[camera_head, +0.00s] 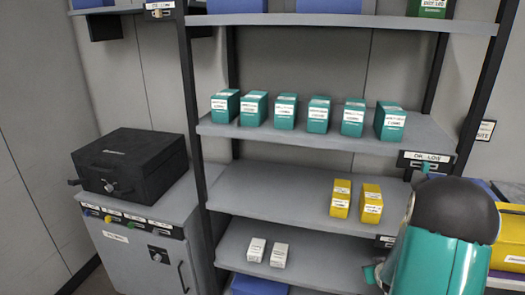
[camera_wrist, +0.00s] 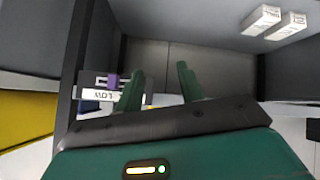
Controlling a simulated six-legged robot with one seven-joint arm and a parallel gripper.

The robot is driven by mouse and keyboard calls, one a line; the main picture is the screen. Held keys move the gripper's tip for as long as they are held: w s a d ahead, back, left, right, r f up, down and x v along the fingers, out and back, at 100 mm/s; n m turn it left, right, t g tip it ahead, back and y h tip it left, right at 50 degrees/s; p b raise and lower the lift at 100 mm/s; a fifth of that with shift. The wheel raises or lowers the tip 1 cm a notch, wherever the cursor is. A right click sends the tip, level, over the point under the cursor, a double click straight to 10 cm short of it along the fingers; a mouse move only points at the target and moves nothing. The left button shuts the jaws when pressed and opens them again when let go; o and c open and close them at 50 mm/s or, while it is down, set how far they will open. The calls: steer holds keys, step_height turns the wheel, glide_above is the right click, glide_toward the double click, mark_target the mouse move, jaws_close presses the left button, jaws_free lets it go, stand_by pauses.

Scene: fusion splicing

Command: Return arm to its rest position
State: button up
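My gripper (camera_wrist: 159,80) shows in the wrist view with its two green fingers apart and nothing held between them. Beyond the fingers is a grey panel with open space in front. My teal and dark arm (camera_head: 440,240) is folded at the lower right of the head view, in front of the right side of the shelving. It hides part of the shelf edge and what lies behind it. The gripper itself is not clear in the head view.
The shelving holds several teal boxes (camera_head: 319,114), two yellow boxes (camera_head: 371,204) and two white boxes (camera_head: 256,250), which also show in the wrist view (camera_wrist: 262,20). A black case (camera_head: 131,172) sits on a grey cabinet (camera_head: 135,262). A yellow bin (camera_head: 510,239) stands beside my arm.

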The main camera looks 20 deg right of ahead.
steer(key=a+r+g+y, duration=0.1)
steer(key=a+r+y, duration=0.1)
steer(key=a+r, duration=1.8)
steer(key=s+a+r+y, duration=0.1)
steer(key=s+a+r, duration=0.1)
steer(key=s+a, duration=0.3)
steer(key=s+a+r+n+g+y, duration=0.1)
steer(key=s+a+r, duration=0.2)
steer(key=s+a, duration=0.3)
steer(key=s+a+r+n, duration=0.1)
steer(key=s+a+r, duration=0.2)
steer(key=s+a, duration=0.3)
steer(key=shift+y, duration=0.4)
steer(key=shift+r, duration=0.1)
